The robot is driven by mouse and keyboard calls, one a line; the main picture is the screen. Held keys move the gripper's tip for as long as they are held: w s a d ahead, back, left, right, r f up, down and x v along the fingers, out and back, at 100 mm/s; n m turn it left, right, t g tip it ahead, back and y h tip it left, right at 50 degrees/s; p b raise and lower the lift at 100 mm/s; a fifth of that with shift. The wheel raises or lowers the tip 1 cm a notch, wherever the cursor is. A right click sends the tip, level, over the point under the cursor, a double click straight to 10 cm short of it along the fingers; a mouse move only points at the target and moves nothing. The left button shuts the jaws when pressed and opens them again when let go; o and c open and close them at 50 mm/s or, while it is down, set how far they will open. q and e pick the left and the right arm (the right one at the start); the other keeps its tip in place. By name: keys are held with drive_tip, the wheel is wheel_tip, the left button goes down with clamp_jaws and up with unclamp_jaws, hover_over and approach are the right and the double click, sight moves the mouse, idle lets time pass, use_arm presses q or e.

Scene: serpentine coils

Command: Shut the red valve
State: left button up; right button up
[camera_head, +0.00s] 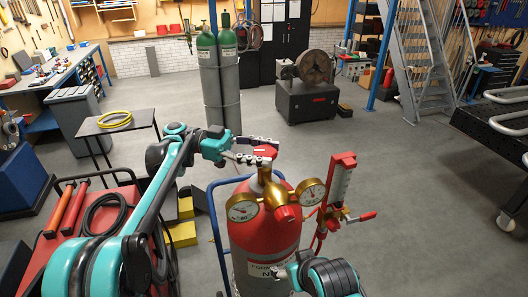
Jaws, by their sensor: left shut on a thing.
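The red valve (266,151) sits on top of the brass neck of a red gas cylinder (262,240), in the middle of the view. My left gripper (268,150) comes in from the left, with one finger behind the valve and one in front of it. It is shut on the valve. Two brass-rimmed gauges and a regulator (278,203) are mounted below the valve. My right gripper (286,271) is low at the bottom, in front of the cylinder; its fingers are mostly hidden or too small to make out.
A red flowmeter with a clear tube (340,184) stands right of the gauges, close to the cylinder. A blue cart frame (214,225) runs along the cylinder's left. A red cart (95,215) is at lower left.

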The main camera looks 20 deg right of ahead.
sight(265, 150)
idle(0.4)
use_arm(q)
drive_tip(key=o, duration=1.2)
drive_tip(key=shift+r, duration=0.1)
wheel_tip(265, 150, up, 10)
drive_tip(key=shift+f, duration=0.1)
